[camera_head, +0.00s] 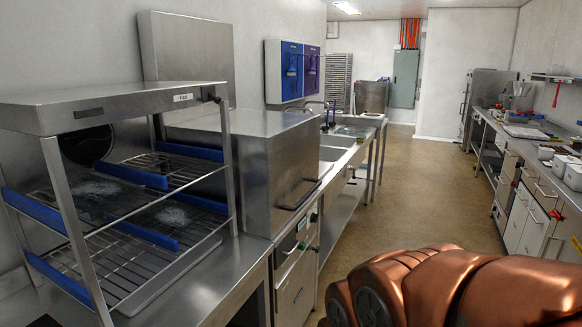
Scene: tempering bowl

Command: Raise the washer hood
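The washer hood (265,165) is a large stainless steel box in the middle left of the head view. It sits down on the counter line, with a dark bar handle (299,196) low on its front face. Its far side and the inside of the washer are hidden. A copper-coloured part of my arm fills the lower right corner, apart from the hood in the picture. My gripper does not show.
A steel rack (110,108) with wire shelves and blue edges stands left of the hood. Beyond the hood is a sink counter (345,165). A long counter (520,150) with drawers runs along the right. The brown floor (430,200) between them is clear.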

